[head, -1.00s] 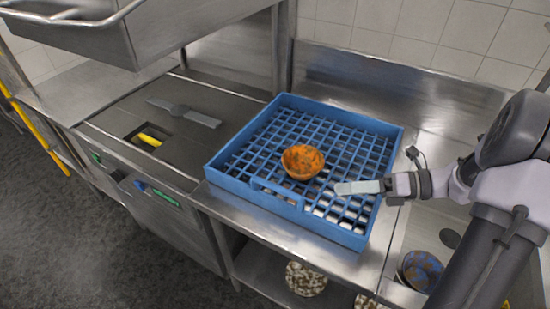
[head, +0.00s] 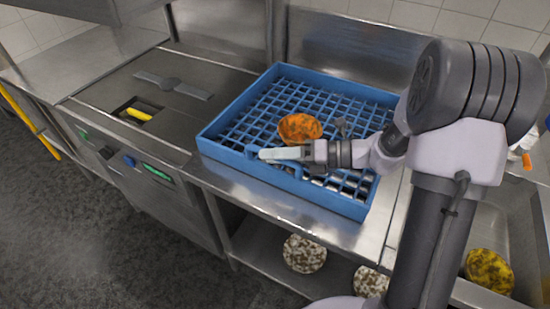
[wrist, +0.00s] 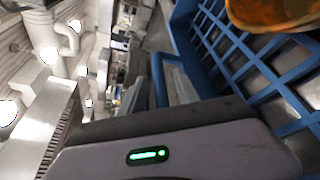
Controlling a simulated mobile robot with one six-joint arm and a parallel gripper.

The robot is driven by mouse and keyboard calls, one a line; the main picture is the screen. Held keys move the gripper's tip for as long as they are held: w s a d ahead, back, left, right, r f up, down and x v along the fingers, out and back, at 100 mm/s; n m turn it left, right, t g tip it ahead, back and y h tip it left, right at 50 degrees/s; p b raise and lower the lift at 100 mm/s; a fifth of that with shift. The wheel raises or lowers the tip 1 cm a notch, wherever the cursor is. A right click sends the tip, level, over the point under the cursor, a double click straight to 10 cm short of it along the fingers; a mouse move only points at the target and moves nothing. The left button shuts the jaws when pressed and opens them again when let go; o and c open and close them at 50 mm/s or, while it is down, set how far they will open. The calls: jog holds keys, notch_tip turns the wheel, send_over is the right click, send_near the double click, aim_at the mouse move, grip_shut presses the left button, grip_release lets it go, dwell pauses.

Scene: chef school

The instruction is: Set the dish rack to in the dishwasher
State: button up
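The blue dish rack (head: 345,207) sits on the steel counter, right of the dishwasher (head: 120,150). The dishwasher's hood (head: 80,8) is raised above its open bed. An orange patterned bowl (head: 300,128) sits in the rack. My gripper (head: 268,154) is over the rack's front part, in front of the bowl and close to the front wall.
A sink (head: 525,225) with a yellow patterned bowl (head: 489,271) is at the right. Speckled dishes (head: 304,253) are on the shelf below the counter. A yellow item (head: 139,114) lies in the dishwasher bed's recess. The floor (head: 110,235) at front left is clear.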

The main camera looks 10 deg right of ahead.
grip_shut()
dwell(1.4)
